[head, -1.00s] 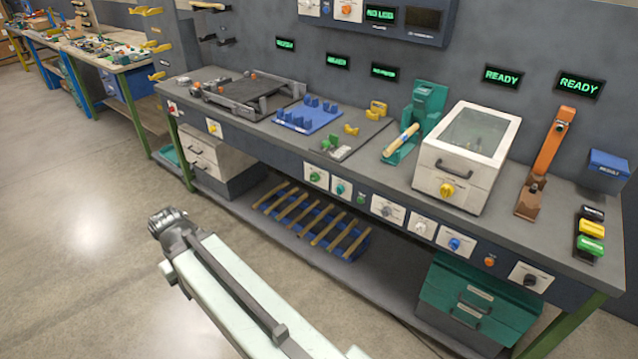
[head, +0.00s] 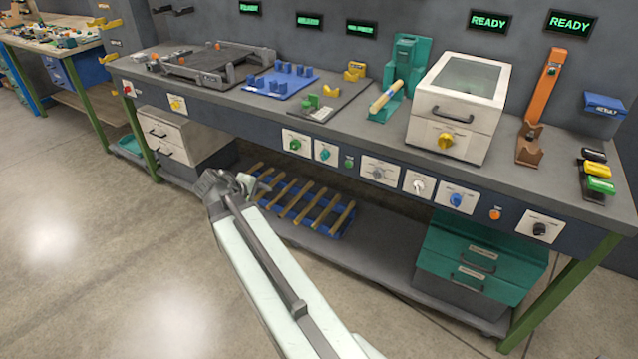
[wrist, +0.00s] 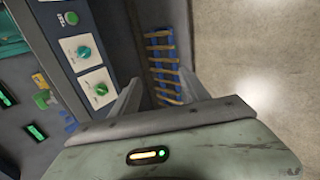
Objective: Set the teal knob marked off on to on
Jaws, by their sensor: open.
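The teal knob (head: 325,154) sits on a small white plate on the bench's front panel, right of a green knob (head: 295,145). In the wrist view the teal knob (wrist: 84,52) is at upper left, with the green knob (wrist: 101,89) below it. Its markings are too small to read. My gripper (head: 256,184) is in front of the bench, lower and left of the teal knob and apart from it. In the wrist view my gripper (wrist: 160,76) has its fingers spread and nothing between them; the knobs lie left of the fingers.
A small green button (head: 349,162) and more knob plates continue right along the panel. A blue rack (head: 345,228) with wooden sticks lies on the lower shelf behind my gripper. Teal drawers (head: 470,262) stand at lower right. The floor at left is clear.

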